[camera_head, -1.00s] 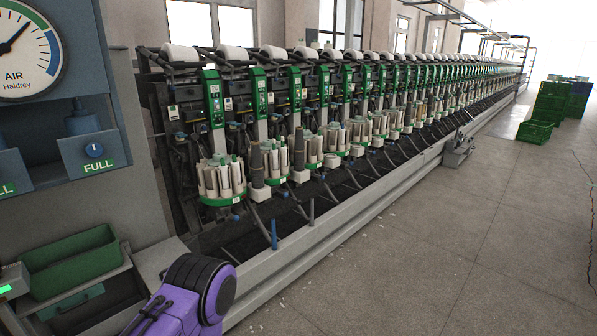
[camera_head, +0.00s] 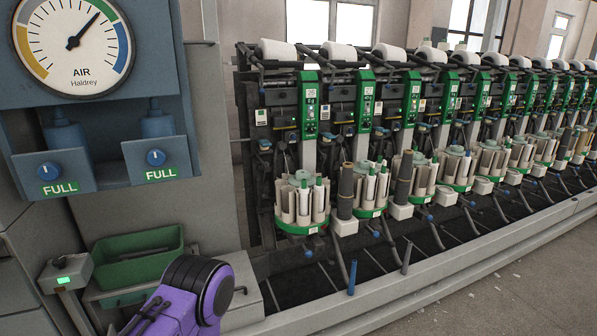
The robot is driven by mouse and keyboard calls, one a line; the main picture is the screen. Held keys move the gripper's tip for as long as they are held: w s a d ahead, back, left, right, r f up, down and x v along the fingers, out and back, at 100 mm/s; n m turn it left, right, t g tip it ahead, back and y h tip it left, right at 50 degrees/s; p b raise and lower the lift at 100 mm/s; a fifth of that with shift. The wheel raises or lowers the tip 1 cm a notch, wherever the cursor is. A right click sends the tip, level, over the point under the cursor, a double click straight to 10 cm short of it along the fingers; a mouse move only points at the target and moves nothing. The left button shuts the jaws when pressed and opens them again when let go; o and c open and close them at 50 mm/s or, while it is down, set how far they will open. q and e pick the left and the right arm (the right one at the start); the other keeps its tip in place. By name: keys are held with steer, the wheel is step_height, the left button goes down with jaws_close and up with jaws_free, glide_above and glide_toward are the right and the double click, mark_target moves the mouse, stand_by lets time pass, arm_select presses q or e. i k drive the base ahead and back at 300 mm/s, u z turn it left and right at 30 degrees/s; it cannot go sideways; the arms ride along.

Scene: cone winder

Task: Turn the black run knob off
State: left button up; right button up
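I cannot make out a black run knob in this view. A small grey box (camera_head: 66,272) with a lit green patch stands at the lower left. A purple and black part of my arm shows at the bottom. Neither of my grippers is in view.
An AIR gauge (camera_head: 74,42) is above the knobs. A green bin (camera_head: 136,256) sits below them. The winder's row of green-fronted units (camera_head: 309,105) runs off to the right behind a grey rail (camera_head: 420,280). Open floor (camera_head: 510,305) lies at the lower right.

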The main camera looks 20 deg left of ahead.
mark_target(58, 261)
steer(key=u, duration=0.85)
steer(key=i, duration=0.9)
steer(key=u, duration=1.1)
steer(key=i, duration=0.25)
steer(key=u, duration=0.05)
